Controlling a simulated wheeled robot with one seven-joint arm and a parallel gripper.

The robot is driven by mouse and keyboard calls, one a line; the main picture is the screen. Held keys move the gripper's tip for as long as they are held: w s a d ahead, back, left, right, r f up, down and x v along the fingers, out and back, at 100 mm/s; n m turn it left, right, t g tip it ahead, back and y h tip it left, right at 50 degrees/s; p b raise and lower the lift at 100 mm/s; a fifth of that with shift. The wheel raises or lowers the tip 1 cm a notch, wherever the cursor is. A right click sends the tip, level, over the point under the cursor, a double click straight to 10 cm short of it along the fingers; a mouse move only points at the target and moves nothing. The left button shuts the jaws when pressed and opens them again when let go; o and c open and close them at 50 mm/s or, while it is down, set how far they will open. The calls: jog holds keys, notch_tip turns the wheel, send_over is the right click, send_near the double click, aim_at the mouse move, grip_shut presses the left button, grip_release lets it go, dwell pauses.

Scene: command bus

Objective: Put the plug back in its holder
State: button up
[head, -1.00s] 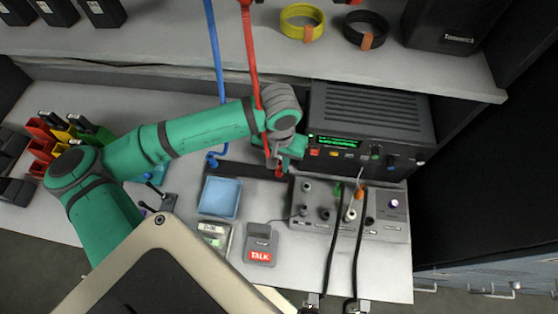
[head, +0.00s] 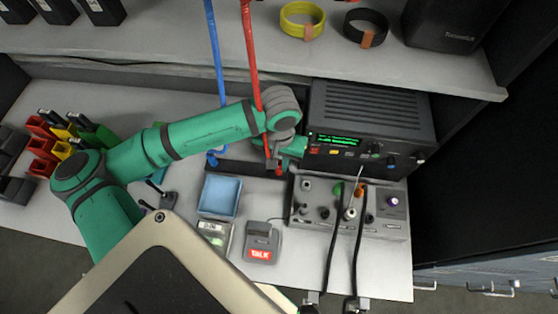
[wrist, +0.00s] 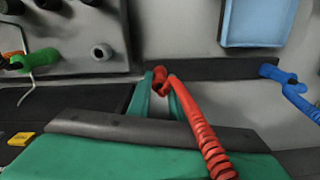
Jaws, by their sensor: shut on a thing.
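My gripper (wrist: 159,82) is shut on the red plug (wrist: 162,76), with one green finger on each side of it. The plug's red coiled cord runs down and right in the wrist view and up past the shelf in the head view. The red plug also shows in the head view (head: 279,169), at the right part of the dark holder strip (head: 245,168). In the wrist view it lies over the left part of that strip (wrist: 215,69). I cannot tell whether it is above the strip or seated in it. A blue plug (wrist: 277,73) sits at the strip's other end.
A grey socket panel (head: 310,226) with black cables stands right of the strip, below a dark radio unit (head: 368,110). A blue tray (head: 220,196) and a TALK box (head: 262,240) lie in front. The blue cord (head: 213,60) hangs left of the red one.

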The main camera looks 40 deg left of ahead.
jog(key=shift+f, duration=0.25)
dwell(0.3)
jog(key=o, duration=0.9)
